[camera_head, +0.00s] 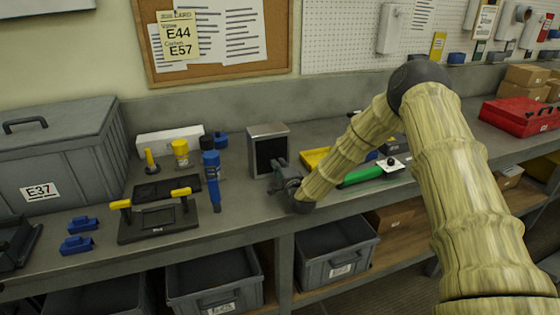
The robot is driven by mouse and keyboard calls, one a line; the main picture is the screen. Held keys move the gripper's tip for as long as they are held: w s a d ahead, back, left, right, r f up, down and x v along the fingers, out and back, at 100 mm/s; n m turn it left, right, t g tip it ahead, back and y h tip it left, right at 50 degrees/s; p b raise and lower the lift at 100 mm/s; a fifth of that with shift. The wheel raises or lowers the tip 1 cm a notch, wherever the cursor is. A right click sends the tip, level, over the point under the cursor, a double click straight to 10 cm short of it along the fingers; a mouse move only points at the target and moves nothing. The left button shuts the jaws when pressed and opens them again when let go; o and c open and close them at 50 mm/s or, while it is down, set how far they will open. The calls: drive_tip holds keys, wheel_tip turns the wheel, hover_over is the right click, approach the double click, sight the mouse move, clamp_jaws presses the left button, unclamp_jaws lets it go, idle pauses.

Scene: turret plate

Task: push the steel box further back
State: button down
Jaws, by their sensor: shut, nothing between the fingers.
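The steel box (267,131) stands upright on the grey bench, right of centre depth, with a bright metal rim and a dark front face. My gripper (277,168) is shut and empty, low at the box's front right side. Its fingertips overlap the lower right part of the box in the picture. I cannot tell whether they touch it. The gripper hides the box's lower right corner.
A blue torch-like tool (211,180) stands left of the box. A yellow tray (316,158) and a green-handled tool (361,175) lie to its right. A black plate with yellow handles (158,218) is front left. Some bare bench shows behind the box, before the wall.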

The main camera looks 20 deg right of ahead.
drive_tip(key=shift+w, duration=0.3)
